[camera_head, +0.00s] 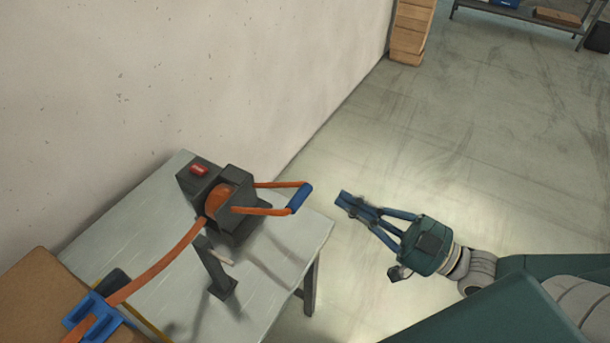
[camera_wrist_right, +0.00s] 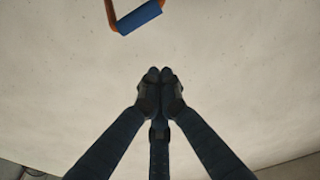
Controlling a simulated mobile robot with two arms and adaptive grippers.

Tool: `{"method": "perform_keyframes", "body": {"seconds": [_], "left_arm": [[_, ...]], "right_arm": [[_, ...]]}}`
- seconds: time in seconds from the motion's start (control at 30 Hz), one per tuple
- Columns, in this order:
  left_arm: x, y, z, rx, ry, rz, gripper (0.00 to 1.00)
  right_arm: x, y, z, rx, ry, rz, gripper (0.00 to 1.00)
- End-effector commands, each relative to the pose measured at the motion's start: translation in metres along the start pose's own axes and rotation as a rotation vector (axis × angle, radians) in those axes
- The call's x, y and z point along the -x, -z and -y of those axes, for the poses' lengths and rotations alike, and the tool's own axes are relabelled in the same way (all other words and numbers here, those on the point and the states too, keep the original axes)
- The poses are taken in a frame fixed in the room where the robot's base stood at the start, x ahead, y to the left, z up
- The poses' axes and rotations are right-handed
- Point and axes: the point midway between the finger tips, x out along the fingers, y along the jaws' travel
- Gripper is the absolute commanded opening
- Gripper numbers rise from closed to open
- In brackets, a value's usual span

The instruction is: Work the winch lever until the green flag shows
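The dark grey winch (camera_head: 236,183) stands on the grey table, with an orange strap (camera_head: 160,265) wound on its drum. Its lever has two orange arms and a blue grip (camera_head: 300,197) pointing right; the grip also shows at the top of the right wrist view (camera_wrist_right: 139,17). A small red marker (camera_head: 199,169) shows on top of the winch; no green flag is visible. My right gripper (camera_head: 346,203) is right of the blue grip and apart from it. In the wrist view its fingertips (camera_wrist_right: 160,75) are together with nothing between them. My left gripper is out of view.
The table (camera_head: 185,300) stands beside a pale wall (camera_head: 200,80). A blue fitting (camera_head: 92,318) holds the strap on a brown surface (camera_head: 35,300) at lower left. Wooden crates (camera_head: 410,32) and a shelf (camera_head: 520,12) stand far back.

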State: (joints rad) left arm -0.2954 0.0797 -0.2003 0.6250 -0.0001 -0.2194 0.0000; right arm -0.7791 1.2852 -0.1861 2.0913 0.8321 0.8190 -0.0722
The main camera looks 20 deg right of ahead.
Motion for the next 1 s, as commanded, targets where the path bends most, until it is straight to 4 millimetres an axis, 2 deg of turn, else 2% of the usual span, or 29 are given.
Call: {"method": "perform_keyframes", "body": {"seconds": [0.13, 0.57, 1.0], "left_arm": [[0.003, -0.001, 0.0, 0.0, 0.0, 0.001, 0.49], [0.0, -0.01, -0.001, 0.0, -0.001, 0.015, 0.49], [-0.012, -0.011, -0.001, 0.0, -0.001, 0.014, 0.49]], "right_arm": [[-0.002, 0.001, 0.006, -0.008, 0.005, 0.025, 0.0], [-0.007, 0.001, 0.005, -0.006, 0.003, 0.019, 0.0], [-0.06, 0.002, 0.004, -0.006, 0.002, 0.015, 0.0]]}}
